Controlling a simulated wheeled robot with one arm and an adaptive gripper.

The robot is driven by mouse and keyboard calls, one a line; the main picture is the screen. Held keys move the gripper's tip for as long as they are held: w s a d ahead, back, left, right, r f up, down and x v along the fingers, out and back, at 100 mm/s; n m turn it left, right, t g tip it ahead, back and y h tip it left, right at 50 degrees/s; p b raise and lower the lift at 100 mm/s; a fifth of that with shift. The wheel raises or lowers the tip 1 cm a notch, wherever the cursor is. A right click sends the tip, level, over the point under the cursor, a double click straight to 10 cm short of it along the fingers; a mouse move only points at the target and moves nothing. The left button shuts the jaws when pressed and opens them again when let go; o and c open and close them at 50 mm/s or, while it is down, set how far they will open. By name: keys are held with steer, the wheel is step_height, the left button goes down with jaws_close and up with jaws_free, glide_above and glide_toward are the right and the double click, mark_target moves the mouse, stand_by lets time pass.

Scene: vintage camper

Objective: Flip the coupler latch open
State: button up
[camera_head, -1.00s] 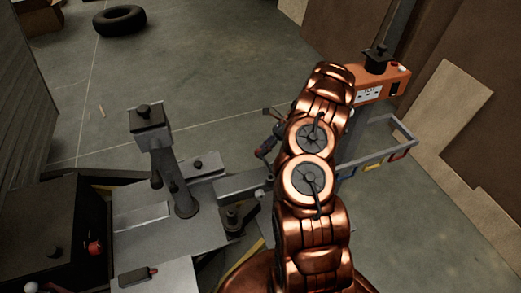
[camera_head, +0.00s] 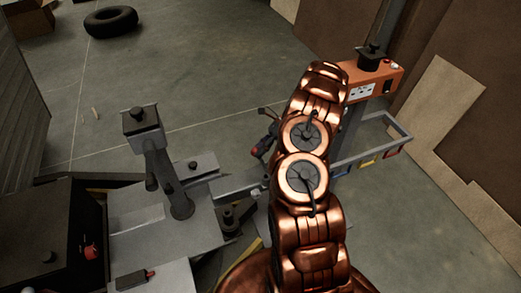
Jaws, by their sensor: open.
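My gripper (camera_head: 264,132) shows only in part, as dark pieces with a red patch sticking out left of my copper arm, which hides the rest. Its jaws look apart, with nothing seen between them. A grey metal bar (camera_head: 236,186) runs right from the grey frame and passes behind my arm, below my gripper in the picture. I cannot make out the coupler latch for certain; my arm covers the bar's right end. Whether my gripper touches anything there is hidden.
A grey post jack (camera_head: 156,158) stands on the grey plate (camera_head: 150,222). A dark box (camera_head: 45,235) with a red knob is at left. An orange unit (camera_head: 373,82) and a rack (camera_head: 385,148) stand right of my arm. A tyre (camera_head: 111,21) lies on open floor.

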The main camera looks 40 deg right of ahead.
steer(key=shift+r, duration=0.1)
step_height(320, 180, up, 10)
steer(key=shift+f, duration=0.15)
stand_by(0.4)
stand_by(0.6)
